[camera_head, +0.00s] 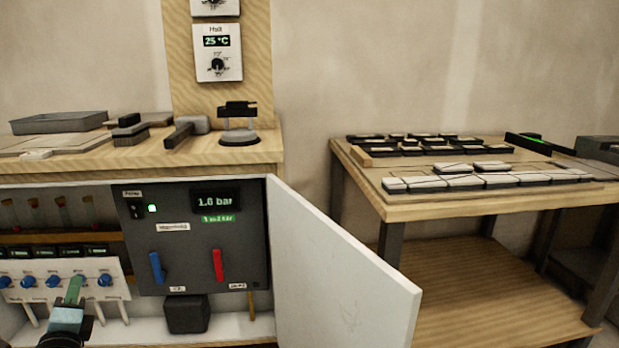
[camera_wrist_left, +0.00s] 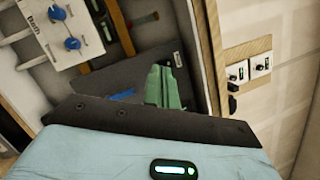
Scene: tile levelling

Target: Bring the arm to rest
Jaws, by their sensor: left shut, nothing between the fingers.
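My left gripper (camera_head: 75,288) shows at the lower left of the head view, with green fingers pointing at the white valve board (camera_head: 62,280) in the open cabinet. Its fingers are shut with nothing between them. The left wrist view shows the green fingers (camera_wrist_left: 165,85) in front of the dark control panel (camera_wrist_left: 118,92). I cannot tell whether they touch anything. The valve board has several blue knobs, and the gripper covers part of it. My right gripper is not in view.
The white cabinet door (camera_head: 335,270) stands open to the right of the dark panel (camera_head: 205,240). The wooden counter (camera_head: 215,155) above holds a tray and tools. A table (camera_head: 450,207) with several tiles stands at the right. The panel carries a blue and a red lever.

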